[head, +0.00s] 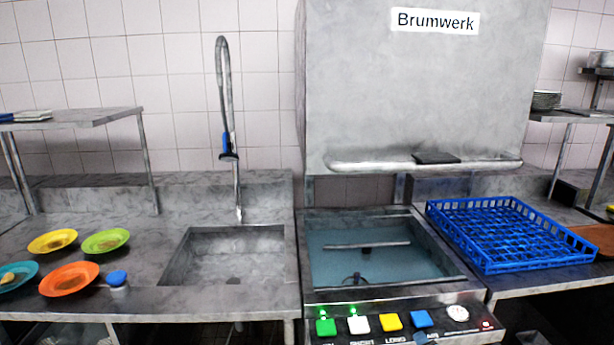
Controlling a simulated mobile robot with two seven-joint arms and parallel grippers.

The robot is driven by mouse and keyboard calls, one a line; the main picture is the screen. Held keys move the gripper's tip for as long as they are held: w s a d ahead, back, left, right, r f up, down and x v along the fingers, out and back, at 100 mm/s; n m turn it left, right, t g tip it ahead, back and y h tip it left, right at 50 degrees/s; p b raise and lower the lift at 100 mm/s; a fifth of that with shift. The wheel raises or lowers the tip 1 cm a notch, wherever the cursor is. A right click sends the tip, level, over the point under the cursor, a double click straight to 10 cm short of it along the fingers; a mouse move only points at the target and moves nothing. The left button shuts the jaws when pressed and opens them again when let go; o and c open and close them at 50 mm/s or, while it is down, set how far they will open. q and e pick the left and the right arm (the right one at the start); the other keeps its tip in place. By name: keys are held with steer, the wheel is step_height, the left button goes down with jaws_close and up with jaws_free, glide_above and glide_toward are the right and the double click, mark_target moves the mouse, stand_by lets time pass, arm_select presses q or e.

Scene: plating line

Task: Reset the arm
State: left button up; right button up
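Neither my left nor my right gripper shows in the head view, and no arm link can be made out. The dishwasher's grey hood (420,95), marked "Brumwerk", is raised above its open wash tank (375,262). A blue dish rack (507,237) sits on the counter to the right of the tank and looks empty. Yellow (52,242), green (105,241), orange (68,279) and teal (14,276) plates lie on the left counter. Food scraps seem to lie on some of them.
A sink (228,256) with a hanging spray hose (228,145) is left of the machine. A small blue-topped item (118,280) stands near the orange plate. The control panel (405,320) has coloured buttons. Raised shelves flank both sides. Brown trays (598,236) lie far right.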

steer(key=s+a+f+n+g+y, duration=0.1)
steer(key=s+a+f+n+g, duration=0.15)
steer(key=s+f, duration=0.5)
steer(key=s+a+f+n+g+y, duration=0.1)
steer(key=s+a+f+g, duration=0.2)
steer(key=f, duration=0.8)
steer(key=s+a+f+n+g+y, duration=0.1)
steer(key=s+a+f+n+g, duration=0.1)
steer(key=s+f, duration=0.55)
steer(key=s+a+f+n+g+y, duration=0.1)
steer(key=s+a+f+n+g, duration=0.1)
steer(key=s, duration=0.9)
steer(key=s+a+f+n+g+y+p, duration=0.1)
steer(key=s+a+f+g, duration=0.3)
steer(key=s, duration=0.7)
step_height(320, 180, down, 4)
steer(key=shift+a+f+n, duration=0.2)
steer(key=shift+a+n, duration=0.55)
steer(key=shift+a, duration=0.35)
steer(key=shift+w, duration=0.15)
